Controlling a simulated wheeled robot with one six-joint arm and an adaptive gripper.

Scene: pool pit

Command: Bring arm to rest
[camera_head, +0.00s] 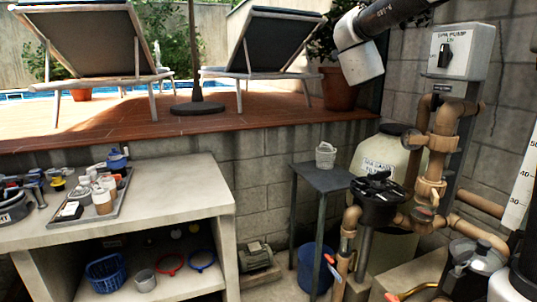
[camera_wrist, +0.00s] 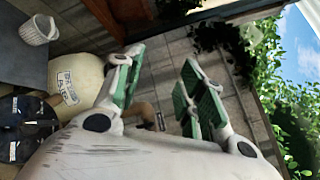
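My gripper (camera_wrist: 162,62) shows in the wrist view with its two green-padded fingers spread apart. It is open, and nothing is between the fingers. Behind the gap are the grey block wall and paving, at a distance. In the head view my arm (camera_head: 362,58) reaches in from the top right corner, a dark link ending in a white section. My gripper's fingers cannot be made out in the head view.
A white basket (camera_head: 325,155) stands on a small grey table (camera_head: 338,178); it also shows in the wrist view (camera_wrist: 38,30). The pale filter tank (camera_head: 392,158), brown pipes (camera_head: 431,188) and pump switch box (camera_head: 462,50) crowd the right. A concrete counter (camera_head: 185,188) with a loaded tray (camera_head: 117,207) stands left.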

